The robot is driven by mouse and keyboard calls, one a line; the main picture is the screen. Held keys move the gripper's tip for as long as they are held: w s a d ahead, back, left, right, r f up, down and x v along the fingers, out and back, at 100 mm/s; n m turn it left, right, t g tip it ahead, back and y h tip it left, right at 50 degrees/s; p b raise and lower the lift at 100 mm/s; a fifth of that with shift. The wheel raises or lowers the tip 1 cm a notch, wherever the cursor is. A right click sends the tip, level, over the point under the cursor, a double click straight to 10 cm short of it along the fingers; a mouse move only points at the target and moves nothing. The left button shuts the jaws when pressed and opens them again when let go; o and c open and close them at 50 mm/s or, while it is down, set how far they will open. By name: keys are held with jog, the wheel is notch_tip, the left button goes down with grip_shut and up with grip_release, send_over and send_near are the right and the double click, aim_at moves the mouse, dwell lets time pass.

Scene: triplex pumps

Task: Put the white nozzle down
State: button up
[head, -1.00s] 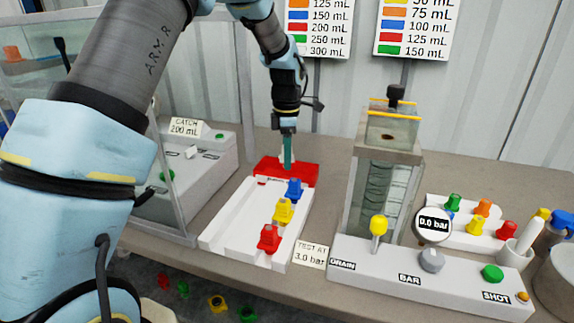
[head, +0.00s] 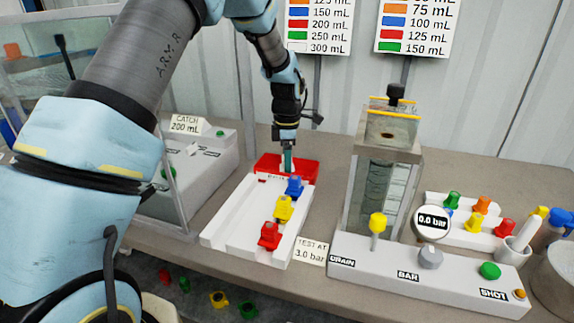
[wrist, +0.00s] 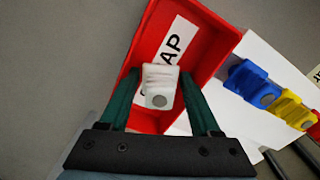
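The white nozzle (wrist: 160,86) is between the two green fingers of my gripper (wrist: 161,78), which look closed against its sides. In the wrist view it lies over the red tray (wrist: 204,27), in front of a white label that ends in "AP". In the head view my gripper (head: 287,160) points straight down with its fingertips at the red tray (head: 306,172). The nozzle is mostly hidden there. I cannot tell whether the nozzle touches the tray floor.
A white rack (head: 236,222) in front of the tray holds a blue nozzle (head: 294,187), a yellow nozzle (head: 284,208) and a red nozzle (head: 270,236). A clear-walled enclosure stands left. The pump panel (head: 430,275) stands right. Several coloured nozzles lie on the floor.

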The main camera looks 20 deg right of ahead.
notch_tip(320, 180, up, 12)
jog(key=shift+r+b, duration=0.2)
jog(key=shift+b, duration=0.85)
